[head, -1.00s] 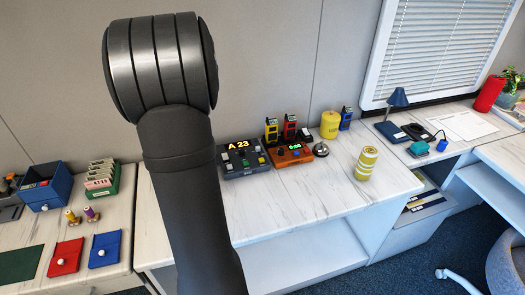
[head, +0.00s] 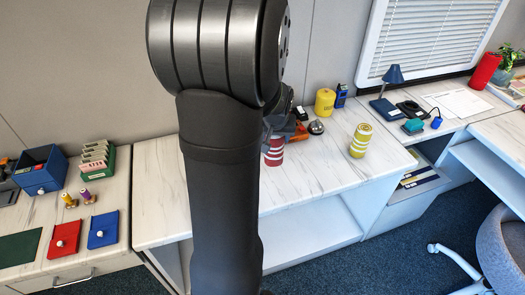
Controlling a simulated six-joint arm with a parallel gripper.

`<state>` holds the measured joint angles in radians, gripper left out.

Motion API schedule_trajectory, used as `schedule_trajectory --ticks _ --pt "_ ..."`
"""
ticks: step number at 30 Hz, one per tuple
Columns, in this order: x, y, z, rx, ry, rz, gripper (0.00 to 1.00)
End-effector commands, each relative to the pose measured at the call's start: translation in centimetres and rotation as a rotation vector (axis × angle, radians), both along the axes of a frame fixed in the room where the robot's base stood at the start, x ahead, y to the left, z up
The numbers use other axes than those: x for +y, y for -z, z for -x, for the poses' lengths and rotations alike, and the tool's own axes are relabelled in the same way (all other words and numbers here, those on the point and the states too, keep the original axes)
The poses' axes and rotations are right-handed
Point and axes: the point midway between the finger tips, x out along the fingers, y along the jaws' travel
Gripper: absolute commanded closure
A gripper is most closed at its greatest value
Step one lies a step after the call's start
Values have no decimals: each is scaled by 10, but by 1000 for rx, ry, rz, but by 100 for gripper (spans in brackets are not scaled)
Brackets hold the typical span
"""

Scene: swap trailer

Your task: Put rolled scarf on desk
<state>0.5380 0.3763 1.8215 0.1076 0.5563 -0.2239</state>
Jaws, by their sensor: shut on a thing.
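A red roll with white stripes (head: 274,153), which looks like the rolled scarf, shows just right of my arm in the head view. My gripper (head: 277,134) is shut on its upper end and partly hidden behind my own arm. The roll is upright over the white marbled desk (head: 320,180). I cannot tell whether its lower end touches the top. A yellow roll with pale stripes (head: 360,141) stands upright on the same desk, apart to the right.
A yellow canister (head: 325,102), a small bell (head: 316,127) and an orange device (head: 299,132) stand behind. A blue lamp (head: 388,84) is at the right. A blue box (head: 41,169) and red and blue pads lie left. The desk's front is clear.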

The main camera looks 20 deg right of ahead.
Motion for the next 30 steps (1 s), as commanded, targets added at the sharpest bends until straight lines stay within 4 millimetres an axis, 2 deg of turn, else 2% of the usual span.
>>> schedule_trajectory --ticks 9,15,20,27,30 --pt "49 44 -54 4 -9 -1 68" --pt "67 61 -77 2 -4 -1 68" --pt "70 67 -81 1 -2 -1 68" --pt "70 100 -80 4 -1 -1 68" --pt "70 104 -81 1 -1 -1 68"
